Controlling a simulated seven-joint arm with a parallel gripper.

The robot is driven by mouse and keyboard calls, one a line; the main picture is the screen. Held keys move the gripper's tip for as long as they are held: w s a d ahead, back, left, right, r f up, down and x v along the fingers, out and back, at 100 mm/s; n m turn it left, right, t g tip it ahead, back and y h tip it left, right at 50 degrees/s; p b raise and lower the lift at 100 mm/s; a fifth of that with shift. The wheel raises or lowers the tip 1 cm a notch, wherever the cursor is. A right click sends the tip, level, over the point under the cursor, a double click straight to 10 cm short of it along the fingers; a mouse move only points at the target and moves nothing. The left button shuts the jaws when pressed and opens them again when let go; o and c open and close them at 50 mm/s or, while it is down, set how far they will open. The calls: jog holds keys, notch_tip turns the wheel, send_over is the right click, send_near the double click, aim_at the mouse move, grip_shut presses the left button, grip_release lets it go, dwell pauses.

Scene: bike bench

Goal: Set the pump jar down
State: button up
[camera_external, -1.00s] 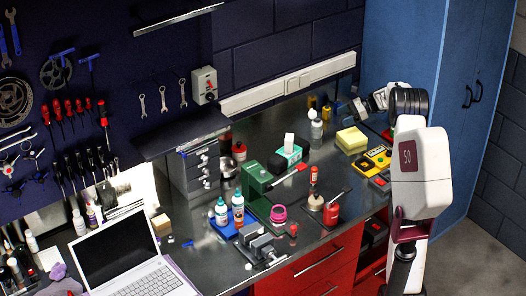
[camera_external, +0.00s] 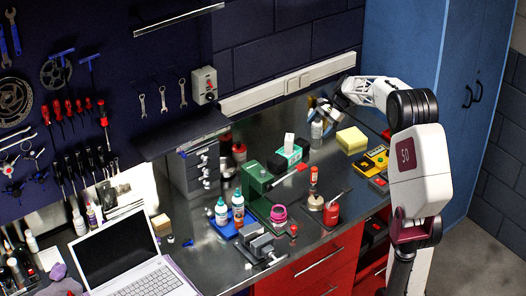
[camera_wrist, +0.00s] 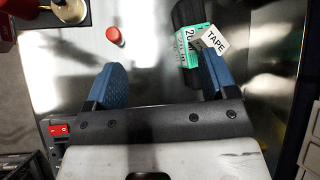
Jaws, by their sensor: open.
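A small pale, greyish container (camera_external: 316,130), which I take for the pump jar, stands upright on the bench near the back wall. Its top is hidden or hard to make out behind my gripper. My gripper (camera_external: 321,106) is just above and beside it; I cannot tell whether they touch. In the wrist view my gripper (camera_wrist: 162,80) has its two blue fingers wide apart, with only bare bench seen between them. The jar is not clearly visible in that view.
A green box (camera_external: 287,156) with a white tape box (camera_external: 289,143) stands left of the jar. A yellow block (camera_external: 351,140) is to the right. A red cap or knob (camera_wrist: 114,36) shows beyond the fingers. Bare metal bench lies between the tape box and the red piece.

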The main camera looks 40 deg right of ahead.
jog(key=s+a+r+n+g+h, duration=0.15)
jog(key=s+a+n, duration=0.25)
jog(key=s+a, duration=0.5)
jog(key=s+a+r+n+t+h, duration=0.1)
jog(key=s+a+r+n+h, duration=0.2)
jog(key=s+a, duration=0.65)
jog(key=s+a+f+n+h, duration=0.1)
jog(key=s+n, duration=0.1)
jog(key=s, duration=0.5)
jog(key=s+a+f+n+t+h, duration=0.1)
jog(key=s+f+n, duration=0.1)
jog(key=s, duration=0.6)
jog(key=s+a+f+n+h, duration=0.1)
jog(key=s+n, duration=0.3)
jog(key=s, duration=0.4)
jog(key=shift+s+a+f+h, duration=0.2)
jog(key=shift+a+f+h, duration=0.1)
jog(key=shift+f+h, duration=0.2)
